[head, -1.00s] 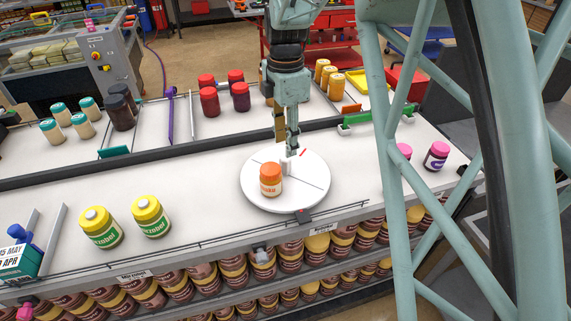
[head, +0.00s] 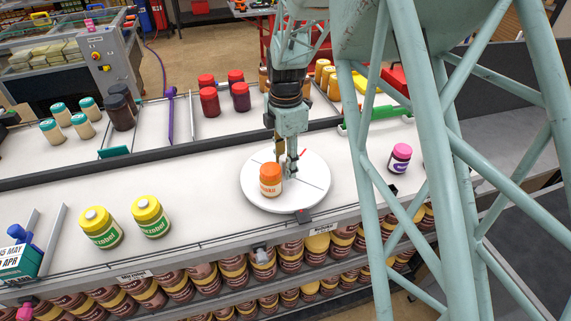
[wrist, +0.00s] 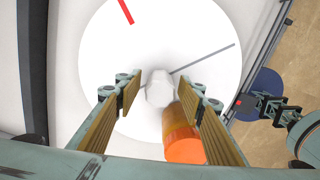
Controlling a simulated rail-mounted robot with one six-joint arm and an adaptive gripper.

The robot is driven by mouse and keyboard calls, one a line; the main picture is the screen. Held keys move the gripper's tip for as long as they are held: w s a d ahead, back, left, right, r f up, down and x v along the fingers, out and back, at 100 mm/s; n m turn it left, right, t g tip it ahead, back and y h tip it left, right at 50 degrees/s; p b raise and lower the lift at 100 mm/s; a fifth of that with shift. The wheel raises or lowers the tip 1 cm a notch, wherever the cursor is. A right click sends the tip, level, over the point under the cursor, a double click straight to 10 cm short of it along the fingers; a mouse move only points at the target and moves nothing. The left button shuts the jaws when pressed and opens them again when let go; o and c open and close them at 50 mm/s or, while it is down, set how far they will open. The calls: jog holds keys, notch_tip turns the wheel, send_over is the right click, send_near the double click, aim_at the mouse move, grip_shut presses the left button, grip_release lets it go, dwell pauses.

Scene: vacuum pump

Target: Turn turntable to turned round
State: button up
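The turntable (head: 312,188) is a round white disc on the worktop, with a red mark and a thin dark line on it. In the wrist view the disc (wrist: 205,38) fills the middle. A white knob (wrist: 158,90) stands at its centre. A jar with an orange lid (head: 270,180) stands on the disc beside the knob; its lid shows in the wrist view (wrist: 184,148) close to the right finger. My gripper (wrist: 162,98) is open, with its fingers on either side of the knob and apart from it. In the head view my gripper (head: 286,168) hides the knob.
Two yellow-lidded jars (head: 151,216) stand to the left, and a pink-lidded jar (head: 400,158) to the right. Dark red jars (head: 209,100) stand behind a dark rail. A wire rail runs along the front edge. My arm's struts cover the right side.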

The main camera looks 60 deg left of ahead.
jog(key=shift+c, duration=0.7)
jog(key=c, duration=1)
